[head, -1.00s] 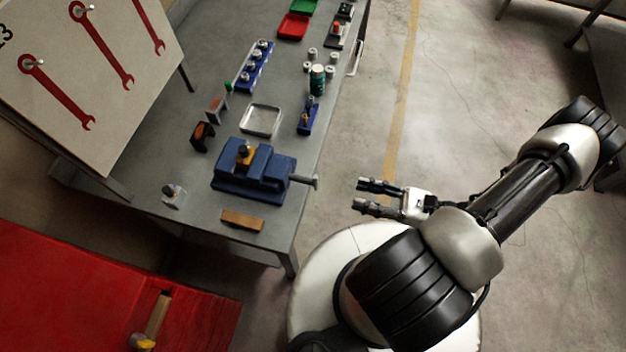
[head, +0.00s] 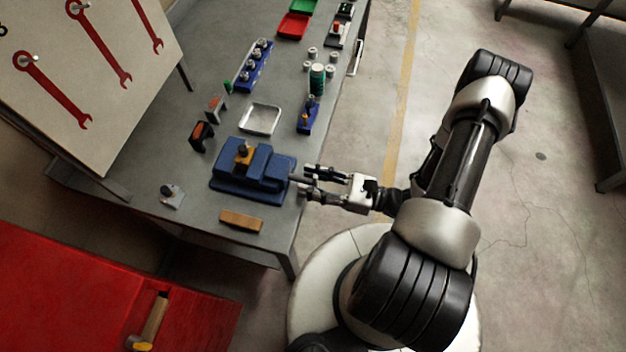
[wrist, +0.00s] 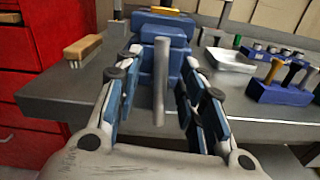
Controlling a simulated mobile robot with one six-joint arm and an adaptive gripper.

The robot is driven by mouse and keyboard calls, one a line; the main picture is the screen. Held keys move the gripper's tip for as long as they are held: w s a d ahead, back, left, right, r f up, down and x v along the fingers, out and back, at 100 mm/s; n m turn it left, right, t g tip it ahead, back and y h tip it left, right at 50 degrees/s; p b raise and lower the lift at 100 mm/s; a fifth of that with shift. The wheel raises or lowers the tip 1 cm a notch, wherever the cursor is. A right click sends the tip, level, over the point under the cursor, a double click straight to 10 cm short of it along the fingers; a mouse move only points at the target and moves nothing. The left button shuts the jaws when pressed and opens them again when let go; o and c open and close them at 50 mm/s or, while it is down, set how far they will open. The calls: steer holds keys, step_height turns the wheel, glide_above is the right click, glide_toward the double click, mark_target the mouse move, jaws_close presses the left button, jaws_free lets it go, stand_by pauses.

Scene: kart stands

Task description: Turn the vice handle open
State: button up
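The blue vice (head: 250,170) stands on the grey bench near its front edge, with an orange-brown piece with a dark top (head: 243,152) in it. In the wrist view the vice (wrist: 160,28) is straight ahead. Its grey bar handle (wrist: 160,80) stands upright between the fingers of my gripper (wrist: 158,105). The fingers are spread, with a gap visible on both sides of the handle. In the head view my gripper (head: 312,182) is at the bench edge, at the vice's right end, and mostly hides the handle.
A wooden brush (head: 241,220) lies in front of the vice. A metal tray (head: 260,119) and a blue tool holder (head: 307,117) stand behind it. A red cabinet (head: 90,290) is at lower left.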

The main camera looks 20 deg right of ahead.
steer(key=shift+c, duration=0.4)
jaws_close()
steer(key=shift+m, duration=0.3)
steer(key=m, duration=0.4)
steer(key=shift+m, duration=0.3)
steer(key=m+p, duration=0.1)
steer(key=m, duration=0.3)
steer(key=shift+m, duration=0.3)
steer(key=m, duration=0.9)
steer(key=shift+m, duration=0.3)
